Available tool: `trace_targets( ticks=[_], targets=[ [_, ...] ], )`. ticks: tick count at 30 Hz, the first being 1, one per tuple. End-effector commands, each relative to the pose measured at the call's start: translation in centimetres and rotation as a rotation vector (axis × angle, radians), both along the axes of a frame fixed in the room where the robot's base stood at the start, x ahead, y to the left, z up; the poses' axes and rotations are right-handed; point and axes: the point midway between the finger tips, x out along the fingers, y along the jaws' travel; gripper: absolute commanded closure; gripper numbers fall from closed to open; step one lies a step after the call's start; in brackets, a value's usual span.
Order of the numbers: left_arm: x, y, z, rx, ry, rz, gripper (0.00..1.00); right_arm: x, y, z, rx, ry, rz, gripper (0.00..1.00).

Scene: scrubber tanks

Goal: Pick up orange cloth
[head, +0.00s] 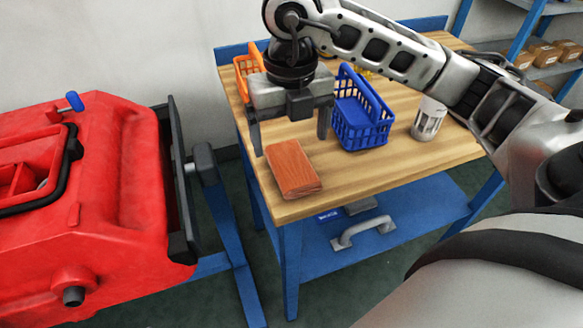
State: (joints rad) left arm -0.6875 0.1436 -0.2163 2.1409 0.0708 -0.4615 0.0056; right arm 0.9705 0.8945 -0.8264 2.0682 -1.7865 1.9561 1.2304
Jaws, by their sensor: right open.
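The orange cloth (293,168) is a flat, folded rectangle near the front left corner of the wooden bench top. My right gripper (290,142) points down above the cloth's far edge, its two fingers spread apart with nothing between them. Whether the fingertips touch the cloth or the bench cannot be told. My right arm comes in from the right, over the bench. My left gripper is out of view.
A blue basket (364,128) stands just right of the gripper, and an orange basket (243,66) is behind it. A red scrubber tank (90,200) is at left.

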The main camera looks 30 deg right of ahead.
Motion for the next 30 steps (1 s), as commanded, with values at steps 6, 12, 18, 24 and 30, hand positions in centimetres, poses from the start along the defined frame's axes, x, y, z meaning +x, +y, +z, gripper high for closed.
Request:
trace_targets(
  ticks=[6,12,18,24,30],
  targets=[
    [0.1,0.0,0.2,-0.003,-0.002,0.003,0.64,-0.1,-0.1,-1.5,-0.001,0.001,0.001,0.11],
    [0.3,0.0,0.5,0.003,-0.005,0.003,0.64,-0.4,-0.2,-4.4,-0.001,0.004,0.000,0.11],
    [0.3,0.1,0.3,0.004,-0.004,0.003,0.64,-0.3,-0.1,-6.3,0.000,0.001,0.001,0.11],
    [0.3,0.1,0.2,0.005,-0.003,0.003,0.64,-0.3,-0.1,-6.4,0.000,0.000,0.001,0.11],
    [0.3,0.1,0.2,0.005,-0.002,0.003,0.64,-0.3,-0.1,-6.3,0.000,0.000,0.001,0.59]
  ],
)
